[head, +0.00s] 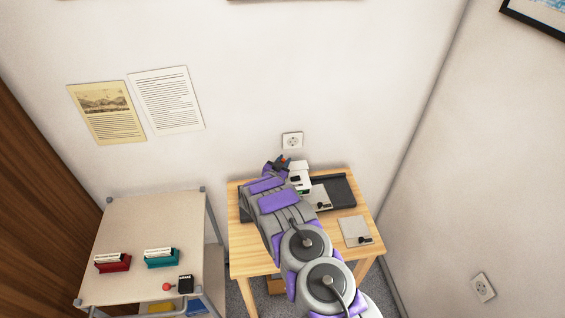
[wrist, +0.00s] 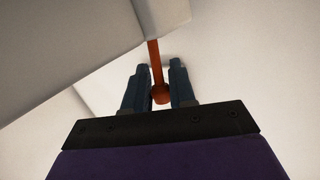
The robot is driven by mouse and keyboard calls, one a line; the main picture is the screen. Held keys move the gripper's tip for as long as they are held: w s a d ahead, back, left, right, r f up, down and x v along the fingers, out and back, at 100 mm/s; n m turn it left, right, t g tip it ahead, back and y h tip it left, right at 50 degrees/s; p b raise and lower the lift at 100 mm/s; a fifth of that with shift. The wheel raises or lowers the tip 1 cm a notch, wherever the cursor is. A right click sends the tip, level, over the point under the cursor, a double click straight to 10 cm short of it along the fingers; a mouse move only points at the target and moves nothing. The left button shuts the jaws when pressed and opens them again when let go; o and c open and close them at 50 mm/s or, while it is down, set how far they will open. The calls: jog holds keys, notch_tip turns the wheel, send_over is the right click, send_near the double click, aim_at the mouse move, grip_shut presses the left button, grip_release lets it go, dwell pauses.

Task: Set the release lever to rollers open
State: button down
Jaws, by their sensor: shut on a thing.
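The release lever (wrist: 154,60) is an orange-red bar with a rounded knob, seen in the wrist view against a pale housing (wrist: 80,50). My gripper (wrist: 160,68) has its two dark fingers on either side of the lever, shut on it near the knob; thin gaps seem to show beside the bar. In the head view my gripper (head: 277,163) is at the left end of a white and dark machine (head: 299,178) on the wooden table. My arm hides much of the machine, and the lever's setting cannot be read.
The wooden table (head: 250,262) also holds a grey plate with a small black clip (head: 355,231) at right. A beige trolley (head: 150,220) with red and teal card holders stands to the left. A wall socket (head: 292,140) is behind the machine.

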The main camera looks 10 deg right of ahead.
jog(key=shift+s+f+m+t, duration=0.25)
jog(key=shift+s+m+t, duration=0.1)
jog(key=shift+t, duration=0.25)
jog(key=shift+a, duration=0.1)
jog(key=c, duration=1)
grip_release()
jog(key=shift+c, duration=0.2)
jog(key=f+p+v, duration=0.1)
jog(key=v, duration=1.6)
jog(key=shift+a+r+p, duration=0.3)
jog(key=shift+a+r, duration=0.05)
jog(key=shift+r, duration=0.05)
